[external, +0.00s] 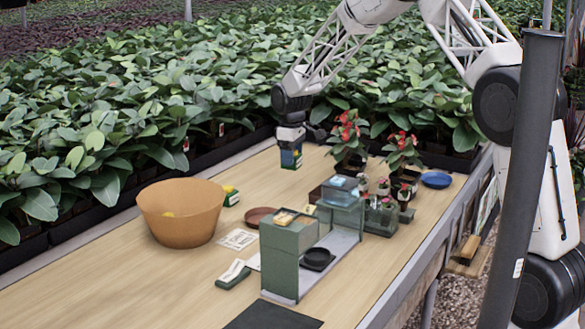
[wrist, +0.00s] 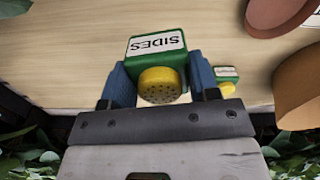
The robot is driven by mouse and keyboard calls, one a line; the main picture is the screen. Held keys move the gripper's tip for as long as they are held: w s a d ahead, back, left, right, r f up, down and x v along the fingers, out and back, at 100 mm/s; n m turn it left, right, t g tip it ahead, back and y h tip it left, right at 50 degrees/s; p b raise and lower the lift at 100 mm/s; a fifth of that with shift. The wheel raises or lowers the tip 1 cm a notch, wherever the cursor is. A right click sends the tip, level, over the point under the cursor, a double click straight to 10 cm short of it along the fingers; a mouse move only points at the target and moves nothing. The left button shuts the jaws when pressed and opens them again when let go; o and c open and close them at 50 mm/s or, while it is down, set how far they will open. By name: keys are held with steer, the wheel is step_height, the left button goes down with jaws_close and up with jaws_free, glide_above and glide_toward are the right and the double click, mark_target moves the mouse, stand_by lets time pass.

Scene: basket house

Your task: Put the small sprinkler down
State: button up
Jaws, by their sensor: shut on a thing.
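The small sprinkler, a green box with a white "SIDES" label and a round yellow perforated head (wrist: 160,84), is between my blue fingers in the wrist view. My gripper (wrist: 161,80) is shut on it. In the external view my gripper (external: 290,152) points down over the far part of the wooden table, with the green sprinkler (external: 291,165) at its tip. I cannot tell if its underside touches the table. A second, similar green and yellow item (external: 231,196) lies beside the orange basket, and also shows in the wrist view (wrist: 227,78).
The orange basket (external: 180,222) stands at left, with something yellow inside. A brown saucer (external: 260,217), papers (external: 238,239) and a green station (external: 290,262) occupy the middle and front. Red-flowered pots (external: 349,140) and a blue dish (external: 436,180) stand right. Bare wood surrounds my gripper.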

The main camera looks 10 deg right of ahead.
steer(key=shift+r, duration=0.15)
step_height(320, 180, up, 7)
steer(key=shift+f, duration=0.1)
steer(key=s+a+n, duration=0.3)
steer(key=a+n, duration=0.1)
steer(key=a, duration=0.4)
steer(key=s+a+n, duration=0.2)
steer(key=a+n, duration=0.2)
steer(key=a, duration=0.4)
steer(key=n, duration=0.8)
glide_toward(192, 197)
steer(key=s+r, duration=0.4)
steer(key=s, duration=0.2)
steer(key=shift+w+f, duration=0.1)
steer(key=shift+f, duration=2.45)
steer(key=shift+f, duration=0.1)
steer(key=shift+f, duration=3.05)
